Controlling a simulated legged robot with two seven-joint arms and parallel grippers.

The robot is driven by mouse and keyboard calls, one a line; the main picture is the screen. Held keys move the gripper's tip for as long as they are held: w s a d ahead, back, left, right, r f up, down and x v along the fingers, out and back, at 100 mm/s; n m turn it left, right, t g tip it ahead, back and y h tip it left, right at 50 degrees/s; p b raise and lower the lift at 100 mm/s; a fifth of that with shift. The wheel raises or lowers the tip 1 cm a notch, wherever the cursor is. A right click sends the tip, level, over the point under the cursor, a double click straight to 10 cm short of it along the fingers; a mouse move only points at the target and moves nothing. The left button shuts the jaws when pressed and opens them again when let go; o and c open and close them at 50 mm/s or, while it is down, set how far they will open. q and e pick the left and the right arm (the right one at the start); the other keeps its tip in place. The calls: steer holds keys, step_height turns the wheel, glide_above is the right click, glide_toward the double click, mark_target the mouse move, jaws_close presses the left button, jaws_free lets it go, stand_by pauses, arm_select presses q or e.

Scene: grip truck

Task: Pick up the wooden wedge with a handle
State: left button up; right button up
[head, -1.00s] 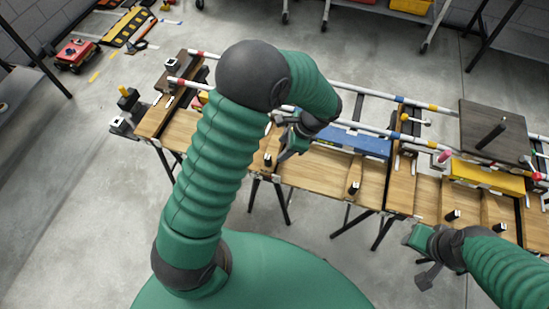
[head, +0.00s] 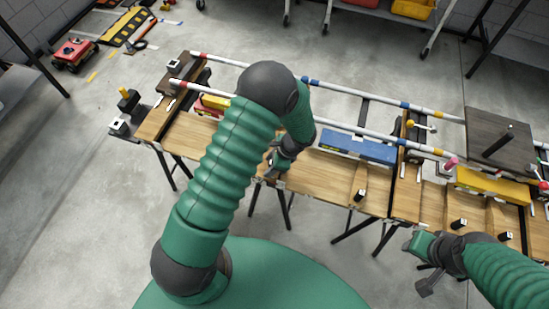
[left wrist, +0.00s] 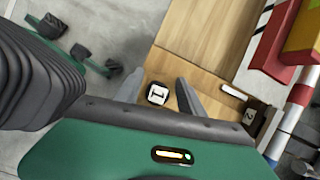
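A wooden wedge with a black handle lies under my left gripper (head: 274,172) at the near edge of the wooden bench top (head: 325,178). The arm and gripper hide it in the head view. In the left wrist view the handle's top (left wrist: 157,94), black with a white label marked 1, shows between the two grey fingers of my left gripper (left wrist: 158,82). The fingers are apart, one on each side of the handle, with gaps visible. My right gripper (head: 416,246) is off the bench at the right; its fingers are not clear.
Other black handles stand on the bench, one at the middle (head: 360,195) and one farther right (head: 459,223). A yellow level (head: 492,184) lies at the right. Open floor is in front.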

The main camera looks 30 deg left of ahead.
arm_select(q)
steer(key=shift+c, duration=1.1)
steer(key=shift+d+r, duration=0.15)
steer(key=shift+d, duration=0.4)
jaws_close()
steer(key=shift+a, duration=0.35)
